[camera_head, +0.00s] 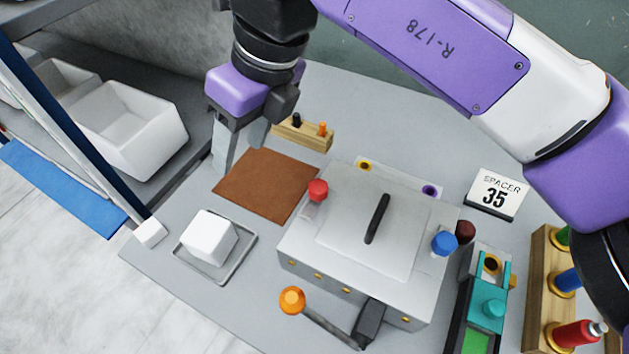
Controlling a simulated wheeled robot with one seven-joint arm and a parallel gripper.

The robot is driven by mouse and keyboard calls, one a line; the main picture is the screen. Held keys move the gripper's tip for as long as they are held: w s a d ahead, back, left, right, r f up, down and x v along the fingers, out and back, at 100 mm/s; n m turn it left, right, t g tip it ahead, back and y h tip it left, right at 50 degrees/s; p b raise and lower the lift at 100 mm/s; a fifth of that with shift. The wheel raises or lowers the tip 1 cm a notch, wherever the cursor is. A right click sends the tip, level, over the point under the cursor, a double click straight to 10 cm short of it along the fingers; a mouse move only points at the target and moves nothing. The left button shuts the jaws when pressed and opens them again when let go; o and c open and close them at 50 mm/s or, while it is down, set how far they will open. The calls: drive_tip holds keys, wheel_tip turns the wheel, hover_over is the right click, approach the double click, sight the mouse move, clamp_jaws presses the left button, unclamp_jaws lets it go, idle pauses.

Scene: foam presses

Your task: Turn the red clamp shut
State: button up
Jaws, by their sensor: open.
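The press (295,243) is a grey metal box on the table, with a flat lid (345,228) and a black bar handle on top. A red knob (317,189), which looks like the red clamp, sits at the press's upper left corner. Whether it is turned open or shut I cannot tell. A blue knob (444,243) sits at the right edge. My gripper (239,150) points down, open and empty, left of and behind the red knob, near the brown mat's upper left edge. It is apart from the knob.
A brown mat (262,187) lies beside the press. A white foam block (209,238) sits on a tray (238,266). An orange-knobbed lever (292,299) juts out in front. A small wooden peg holder (310,135) stands behind the mat. A "SPACER 35" sign (496,195) is at right.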

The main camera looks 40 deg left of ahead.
sight(318, 185)
drive_tip(key=w+d+t+h, duration=0.1)
drive_tip(key=w+d, duration=0.1)
drive_tip(key=w+d+f+h, duration=0.1)
drive_tip(key=w+d, duration=0.1)
drive_tip(key=w, duration=0.1)
drive_tip(key=w+d+f+m+t+h, duration=0.1)
drive_tip(key=w+d, duration=0.1)
drive_tip(key=shift+w+f+t, duration=0.2)
drive_tip(key=shift+t, duration=0.1)
drive_tip(key=shift+w+d, duration=0.1)
drive_tip(key=shift+d, duration=0.25)
drive_tip(key=shift+d+f, duration=0.15)
drive_tip(key=shift+f, duration=0.05)
wheel_tip(318, 185, down, 7)
drive_tip(key=shift+f+p, duration=0.2)
drive_tip(key=shift+p, duration=0.3)
drive_tip(key=shift+c, duration=0.4)
clamp_jaws()
